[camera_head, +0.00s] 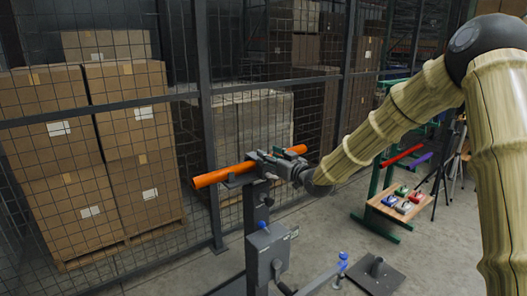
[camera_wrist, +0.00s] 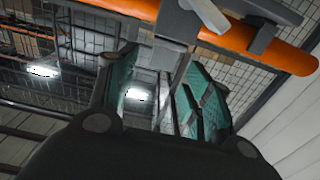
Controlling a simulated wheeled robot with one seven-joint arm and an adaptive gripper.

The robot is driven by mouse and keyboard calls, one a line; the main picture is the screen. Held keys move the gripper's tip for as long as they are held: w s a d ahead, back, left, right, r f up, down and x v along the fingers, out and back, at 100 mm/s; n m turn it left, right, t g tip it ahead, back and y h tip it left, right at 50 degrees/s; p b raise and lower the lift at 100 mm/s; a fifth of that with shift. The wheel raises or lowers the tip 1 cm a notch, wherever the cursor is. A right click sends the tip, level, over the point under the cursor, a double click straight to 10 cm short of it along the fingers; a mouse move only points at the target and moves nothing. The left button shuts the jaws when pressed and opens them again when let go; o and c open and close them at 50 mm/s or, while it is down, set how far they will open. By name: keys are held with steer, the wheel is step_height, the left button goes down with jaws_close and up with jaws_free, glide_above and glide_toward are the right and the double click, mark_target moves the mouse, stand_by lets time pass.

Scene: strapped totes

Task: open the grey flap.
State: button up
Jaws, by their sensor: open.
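An orange pipe (camera_head: 222,175) lies across the top of a dark grey stand (camera_head: 258,222), with grey clamp parts over and around it. In the wrist view the pipe (camera_wrist: 132,8) crosses the top of the picture. A grey piece (camera_wrist: 177,22) overlaps the pipe there, with a light grey lever-like part (camera_wrist: 208,14) beside it. I cannot tell for sure which grey part is the flap. My gripper (camera_wrist: 157,62) is open, its teal-padded fingers apart below the grey piece. In the head view my gripper (camera_head: 280,167) is at the clamp, and contact is unclear.
A grey box (camera_head: 264,252) with a blue knob sits lower on the stand. Stacked cartons (camera_head: 120,100) stand behind a mesh fence on the left. A low wooden-topped table (camera_head: 392,208) with small coloured items is at right. Some floor between is clear.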

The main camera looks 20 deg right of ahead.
steer(key=shift+p+x, duration=0.45)
steer(key=shift+x, duration=1.45)
jaws_close()
